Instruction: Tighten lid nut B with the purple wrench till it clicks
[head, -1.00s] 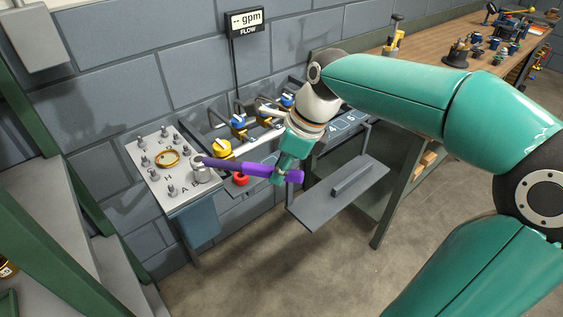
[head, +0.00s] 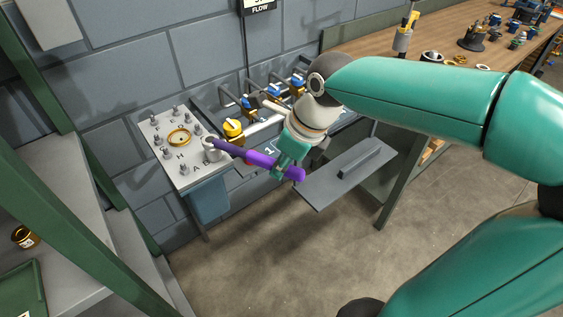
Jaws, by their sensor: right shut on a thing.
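The grey casing lid (head: 172,160) stands at the left by the wall, with several upright studs or nuts, a brass ring (head: 179,137) and printed letters on its top. The purple wrench (head: 236,151) reaches from the lid's right front corner out to the right. Its grey head (head: 212,146) sits over the position near the letter B. The head hides nut B, so its fit on the nut cannot be seen. My right gripper (head: 287,164) is shut on the wrench's handle near its far end. My left gripper is out of view.
Behind the wrench are pipes with a yellow-capped valve (head: 233,129) and blue-capped valves (head: 274,90). A wooden bench (head: 455,44) with parts stands behind. Green-framed shelving (head: 60,185) is at the left.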

